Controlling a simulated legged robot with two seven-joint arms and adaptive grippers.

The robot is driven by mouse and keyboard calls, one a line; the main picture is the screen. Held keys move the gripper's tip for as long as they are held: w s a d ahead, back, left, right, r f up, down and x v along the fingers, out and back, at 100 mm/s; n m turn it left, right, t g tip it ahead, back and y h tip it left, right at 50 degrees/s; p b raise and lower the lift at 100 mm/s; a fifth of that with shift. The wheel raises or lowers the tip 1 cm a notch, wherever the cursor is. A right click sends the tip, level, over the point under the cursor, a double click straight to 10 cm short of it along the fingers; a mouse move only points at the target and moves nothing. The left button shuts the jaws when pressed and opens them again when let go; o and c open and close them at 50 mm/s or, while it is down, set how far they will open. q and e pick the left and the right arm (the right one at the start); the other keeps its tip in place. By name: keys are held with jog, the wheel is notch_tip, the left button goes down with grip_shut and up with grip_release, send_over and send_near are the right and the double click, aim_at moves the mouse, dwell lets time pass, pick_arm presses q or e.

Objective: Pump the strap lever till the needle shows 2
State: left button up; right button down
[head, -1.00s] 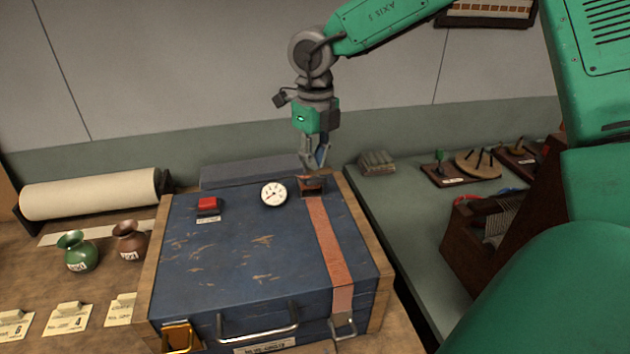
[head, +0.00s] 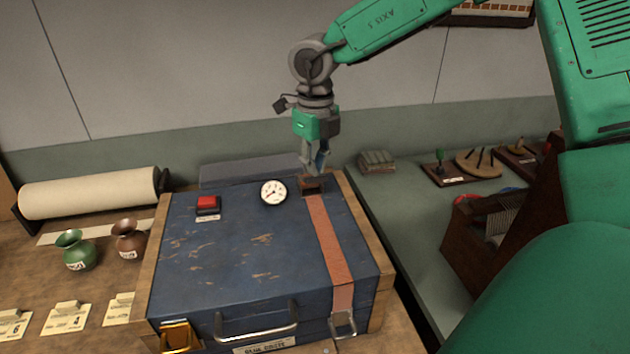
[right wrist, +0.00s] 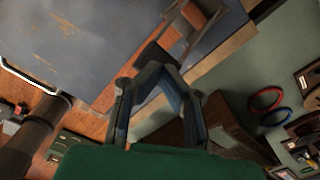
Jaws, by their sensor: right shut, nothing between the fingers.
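A blue worn case (head: 240,255) lies on the table, and an orange strap (head: 327,240) runs down its right side. The strap lever (head: 312,185) is a brown-red piece at the strap's far end. A round white dial (head: 273,192) sits left of it; its needle is too small to read. My right gripper (head: 314,172) points down at the lever, shut and empty. In the right wrist view its fingers (right wrist: 160,55) meet close to the lever (right wrist: 185,25); I cannot tell whether they touch it. My left gripper is not in view.
A red button (head: 208,203) is on the case lid. A green vase (head: 75,250) and a brown vase (head: 129,238) stand left, near a paper roll (head: 90,194). A wooden rack (head: 480,235) stands right. The green counter (head: 400,225) beside the case has free room.

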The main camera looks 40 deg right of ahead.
jog(key=shift+s+a+f+b, duration=0.1)
jog(key=shift+f+b, duration=0.15)
jog(key=shift+f, duration=0.5)
jog(key=shift+s+f+b, duration=0.15)
jog(key=shift+f+b, duration=0.15)
jog(key=shift+f, duration=0.4)
jog(key=shift+s+a+f+b, duration=0.1)
jog(key=shift+f+b, duration=0.15)
jog(key=shift+f, duration=0.5)
jog(key=shift+r, duration=0.15)
notch_tip(320, 180, up, 7)
jog(key=p, duration=0.8)
jog(key=shift+w+r, duration=0.1)
jog(key=shift+r, duration=0.85)
